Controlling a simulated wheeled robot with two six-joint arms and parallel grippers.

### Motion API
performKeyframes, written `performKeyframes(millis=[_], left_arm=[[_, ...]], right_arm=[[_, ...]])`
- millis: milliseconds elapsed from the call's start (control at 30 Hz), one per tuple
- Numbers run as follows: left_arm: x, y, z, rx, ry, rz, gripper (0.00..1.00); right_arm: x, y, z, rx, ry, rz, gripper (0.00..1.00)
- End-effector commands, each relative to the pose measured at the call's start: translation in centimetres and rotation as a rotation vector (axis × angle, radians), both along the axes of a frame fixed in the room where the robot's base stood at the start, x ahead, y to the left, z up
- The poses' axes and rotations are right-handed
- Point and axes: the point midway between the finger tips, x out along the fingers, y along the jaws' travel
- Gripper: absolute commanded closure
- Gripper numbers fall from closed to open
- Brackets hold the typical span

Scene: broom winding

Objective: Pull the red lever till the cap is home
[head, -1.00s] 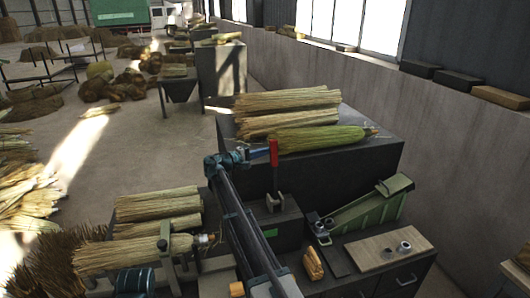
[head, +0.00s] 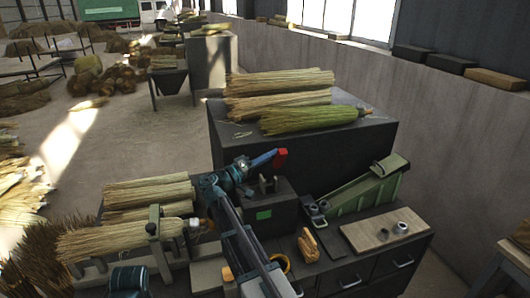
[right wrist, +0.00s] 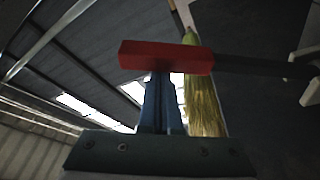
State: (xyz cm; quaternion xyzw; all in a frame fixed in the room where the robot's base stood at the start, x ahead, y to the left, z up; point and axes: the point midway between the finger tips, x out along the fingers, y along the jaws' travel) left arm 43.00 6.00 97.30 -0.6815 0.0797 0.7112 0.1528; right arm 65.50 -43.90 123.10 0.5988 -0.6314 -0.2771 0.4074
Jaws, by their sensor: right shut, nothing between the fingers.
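The red lever (head: 281,157) stands over a dark box with a green label, its grip above a bracket (head: 267,185) and leaning right. My right gripper (head: 266,159) reaches it from the left, shut and empty, with its blue fingertips at the red grip. In the right wrist view the red grip (right wrist: 165,57) lies across the ends of the shut fingers, and a dark rod runs right from it. A straw broom (head: 115,240) lies in a holder at lower left with a small pale end piece (head: 194,226); I cannot tell whether that is the cap.
Straw bundles (head: 280,92) lie on a dark cabinet behind the lever. A green tray (head: 368,187) and a wooden board (head: 382,230) with small metal cylinders are to the right. A wall runs along the right side.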

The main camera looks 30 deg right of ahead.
Motion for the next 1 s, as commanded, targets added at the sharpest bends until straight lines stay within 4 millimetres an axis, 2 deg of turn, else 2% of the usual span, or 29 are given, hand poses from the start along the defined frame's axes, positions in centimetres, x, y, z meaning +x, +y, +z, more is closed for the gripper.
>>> performKeyframes(millis=[33,300,500,700,1000], left_arm=[[0.0,0.0,-1.8,0.000,0.000,0.000,0.50],[0.0,0.0,-6.4,0.000,0.000,0.000,0.50],[0.0,0.0,-9.2,0.000,0.000,0.000,0.50],[0.0,0.0,-10.9,0.000,0.000,0.000,0.50],[0.0,0.0,-12.0,0.000,0.000,0.000,0.50]], right_arm=[[-1.4,0.3,-1.5,-0.010,-0.044,-0.001,1.00],[-5.3,1.3,-4.8,-0.067,-0.279,0.000,1.00],[-7.3,1.7,-7.0,-0.100,-0.423,0.000,1.00],[-8.5,2.0,-8.6,-0.111,-0.477,0.000,1.00],[-9.2,2.2,-9.7,-0.110,-0.474,-0.001,1.00]])
